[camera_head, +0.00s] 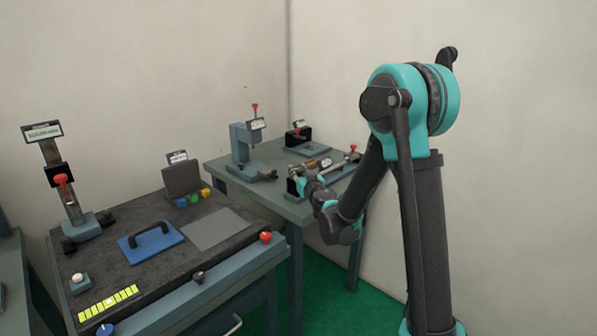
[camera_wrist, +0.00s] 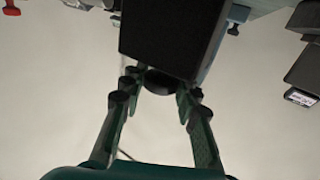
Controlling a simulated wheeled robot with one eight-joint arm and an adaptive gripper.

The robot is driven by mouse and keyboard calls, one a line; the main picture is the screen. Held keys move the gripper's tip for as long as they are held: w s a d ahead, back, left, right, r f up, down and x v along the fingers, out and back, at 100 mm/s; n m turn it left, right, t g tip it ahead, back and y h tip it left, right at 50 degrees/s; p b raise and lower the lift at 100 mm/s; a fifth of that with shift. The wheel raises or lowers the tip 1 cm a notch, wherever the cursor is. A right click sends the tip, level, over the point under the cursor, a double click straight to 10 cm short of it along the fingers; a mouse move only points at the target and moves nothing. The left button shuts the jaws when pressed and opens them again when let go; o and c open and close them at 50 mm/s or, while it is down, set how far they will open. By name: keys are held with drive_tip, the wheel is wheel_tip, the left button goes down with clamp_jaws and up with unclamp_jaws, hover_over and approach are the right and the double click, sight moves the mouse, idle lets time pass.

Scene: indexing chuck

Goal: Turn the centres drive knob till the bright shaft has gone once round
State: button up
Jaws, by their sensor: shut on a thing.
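My gripper (camera_wrist: 160,88) is around a dark round knob (camera_wrist: 158,80) in the wrist view, with a finger pair on each side of it. The knob sits at the end of a large black block (camera_wrist: 168,35) that fills the top middle of the view. In the head view my gripper (camera_head: 308,186) reaches the near end of a low centres fixture on the back table. A bright shaft (camera_head: 310,166) shows just behind the gripper. The knob is hidden by my arm in the head view, and the shaft's turn angle cannot be read.
The green-grey back table (camera_head: 240,178) also carries a grey press-like stand (camera_head: 245,150) and a small black device (camera_head: 297,135). The front bench holds a blue plate with a handle (camera_head: 150,242), a red-handled column (camera_head: 55,180) and a red knob (camera_head: 266,237).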

drive_tip(key=shift+d+n+y, duration=0.1)
drive_tip(key=shift+n+y, duration=0.2)
drive_tip(key=shift+y, duration=0.1)
drive_tip(key=n+g+y, duration=0.3)
drive_tip(key=y, duration=0.1)
drive_tip(key=shift+d, duration=0.1)
drive_tip(key=n+g+y, duration=0.2)
drive_tip(key=n+g, duration=0.1)
drive_tip(key=n+g+y, duration=0.2)
drive_tip(key=g, duration=0.2)
drive_tip(key=shift+w+n+g+y, duration=0.1)
drive_tip(key=shift+n+g+y, duration=0.2)
drive_tip(key=shift+n+y, duration=0.1)
drive_tip(key=n+g, duration=0.2)
drive_tip(key=g, duration=0.1)
drive_tip(key=n+g+y, duration=0.1)
drive_tip(key=n+g, duration=0.1)
drive_tip(key=g, duration=0.1)
drive_tip(key=shift+g, duration=0.4)
drive_tip(key=shift+n+g+h, duration=0.5)
drive_tip(key=shift+n+g, duration=1.3)
drive_tip(key=shift+g, duration=0.6)
drive_tip(key=shift+a+g, duration=0.2)
drive_tip(key=shift+g, duration=0.1)
drive_tip(key=o, duration=1.2)
drive_tip(key=shift+c, duration=0.2)
